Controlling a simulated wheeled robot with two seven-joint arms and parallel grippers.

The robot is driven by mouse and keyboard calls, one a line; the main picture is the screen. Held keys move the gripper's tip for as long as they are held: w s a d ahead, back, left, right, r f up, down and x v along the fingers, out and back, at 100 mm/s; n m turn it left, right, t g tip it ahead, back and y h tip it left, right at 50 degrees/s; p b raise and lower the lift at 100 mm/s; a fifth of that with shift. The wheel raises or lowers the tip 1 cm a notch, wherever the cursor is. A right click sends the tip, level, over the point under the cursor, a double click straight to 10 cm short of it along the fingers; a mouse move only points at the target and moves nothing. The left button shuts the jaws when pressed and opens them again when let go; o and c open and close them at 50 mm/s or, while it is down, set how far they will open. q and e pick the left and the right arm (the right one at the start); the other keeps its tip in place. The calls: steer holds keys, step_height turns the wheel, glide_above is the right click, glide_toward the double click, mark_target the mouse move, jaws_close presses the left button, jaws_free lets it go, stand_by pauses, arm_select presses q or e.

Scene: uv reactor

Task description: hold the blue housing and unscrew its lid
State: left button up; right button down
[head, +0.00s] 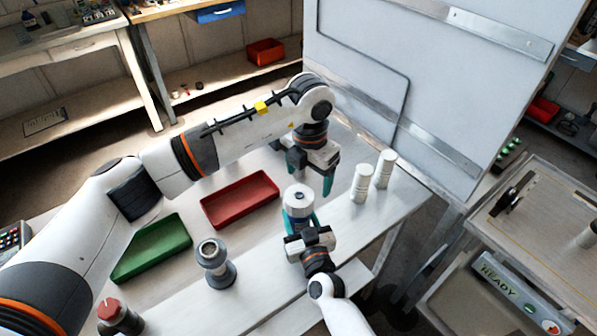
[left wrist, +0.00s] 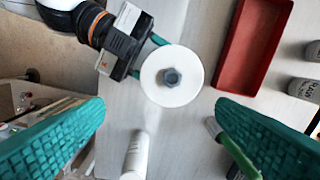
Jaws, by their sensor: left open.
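The blue housing (head: 299,212) stands upright on the bench, with little of its body showing between teal fingers. Its round white lid (head: 298,193) is on top; in the left wrist view the lid (left wrist: 187,90) is a white disc with a dark hexagonal nut at its middle. My right gripper (head: 300,222) comes from the near side with a finger on each side of the housing and looks shut on it. My left gripper (head: 311,173) points down, open and empty, above and slightly beyond the lid. Its two fingers are wide apart in the left wrist view, apart from the lid.
Two white bottles (head: 373,176) stand right of the housing. A red tray (head: 240,200) and a green tray (head: 152,248) lie to the left. A grey round-topped fixture (head: 215,264) and a red-topped object (head: 112,315) stand nearer. A large pale panel (head: 440,90) rises behind.

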mark_target(298, 195)
arm_select(q)
steer(key=m, duration=0.4)
steer(key=shift+a+r+m, duration=0.1)
steer(key=shift+a+m, duration=0.05)
steer(key=shift+m, duration=0.15)
steer(key=m, duration=0.6)
steer(key=shift+a+r, duration=0.1)
steer(key=shift+a, duration=0.2)
steer(key=m, duration=0.4)
steer(key=shift+a, duration=0.25)
steer(key=m, duration=0.5)
steer(key=shift+a+g, duration=0.3)
steer(key=shift+a, duration=0.05)
steer(key=shift+s+f+m, duration=0.1)
steer(key=shift+f+m, duration=0.25)
steer(key=shift+m, duration=0.15)
step_height(298, 195, down, 7)
steer(key=shift+f, duration=0.15)
